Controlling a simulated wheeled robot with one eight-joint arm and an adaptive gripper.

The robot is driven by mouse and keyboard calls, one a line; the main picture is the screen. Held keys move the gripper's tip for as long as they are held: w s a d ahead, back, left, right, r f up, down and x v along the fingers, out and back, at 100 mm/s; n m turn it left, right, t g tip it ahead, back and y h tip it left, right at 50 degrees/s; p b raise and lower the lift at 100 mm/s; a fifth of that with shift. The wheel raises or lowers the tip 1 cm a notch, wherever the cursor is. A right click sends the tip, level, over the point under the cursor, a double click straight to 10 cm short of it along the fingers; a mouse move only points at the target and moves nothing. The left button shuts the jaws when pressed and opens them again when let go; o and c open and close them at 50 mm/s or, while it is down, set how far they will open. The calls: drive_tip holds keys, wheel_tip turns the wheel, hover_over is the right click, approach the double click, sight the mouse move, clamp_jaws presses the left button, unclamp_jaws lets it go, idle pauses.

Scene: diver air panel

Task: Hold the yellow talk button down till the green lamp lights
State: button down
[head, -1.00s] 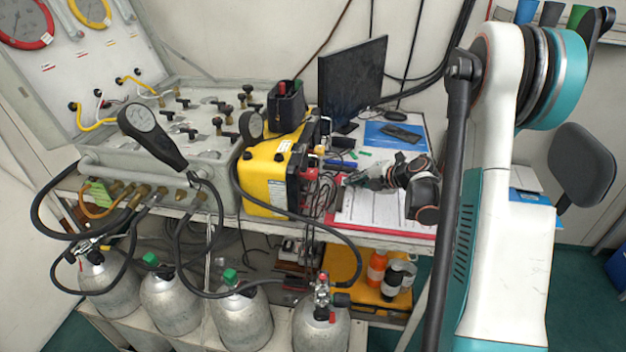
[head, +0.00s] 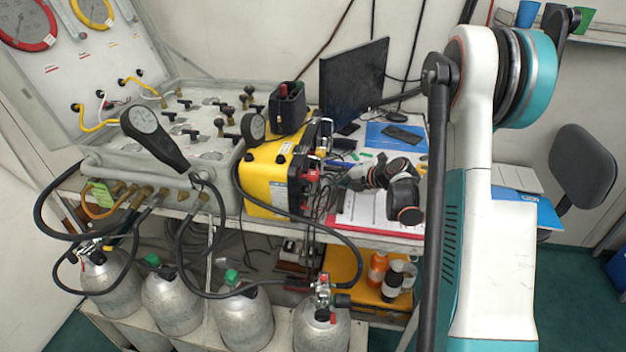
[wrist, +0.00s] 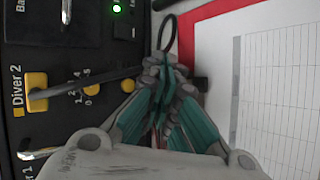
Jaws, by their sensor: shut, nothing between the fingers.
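The yellow dive comms box (head: 268,175) stands on the bench in the head view, its black front facing right. In the wrist view its black panel (wrist: 60,135) fills the left side, with a "Diver 2" label. A yellow square piece (wrist: 37,99) sits beside that label, and a yellow knob (wrist: 92,88) is nearby. I cannot tell which yellow part is the talk button. A small green lamp (wrist: 116,9) glows at the top. My gripper (wrist: 164,66) is shut and empty, just right of the panel and over another partly hidden yellow part. Contact cannot be made out.
A black cable loop (wrist: 165,32) stands just past my fingertips. A red-edged clipboard with paper (wrist: 270,75) lies to the right. In the head view, black hoses, a monitor (head: 352,85) and the grey air panel (head: 200,155) crowd the bench. Gas cylinders (head: 245,325) stand below.

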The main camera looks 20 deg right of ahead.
drive_tip(key=shift+w+a, duration=0.5)
drive_tip(key=shift+a, duration=0.2)
drive_tip(key=shift+w+a, duration=0.45)
drive_tip(key=shift+a, duration=0.25)
drive_tip(key=shift+a, duration=0.1)
idle(0.4)
drive_tip(key=shift+w+a+b, duration=0.2)
drive_tip(key=shift+a+b, duration=0.1)
drive_tip(key=shift+b, duration=0.05)
drive_tip(key=shift+w+a, duration=0.25)
drive_tip(key=shift+a, duration=0.05)
idle(2.1)
drive_tip(key=shift+s+d+b, duration=0.3)
drive_tip(key=shift+s+d, duration=0.15)
drive_tip(key=shift+d, duration=0.2)
drive_tip(key=shift+s+d, duration=0.1)
drive_tip(key=shift+d, duration=0.05)
drive_tip(key=shift+s+d+b, duration=0.2)
drive_tip(key=shift+s+d, duration=0.5)
drive_tip(key=shift+d, duration=0.3)
drive_tip(key=shift+s+d+b, duration=0.15)
drive_tip(key=shift+s+d, duration=0.5)
drive_tip(key=shift+d, duration=0.35)
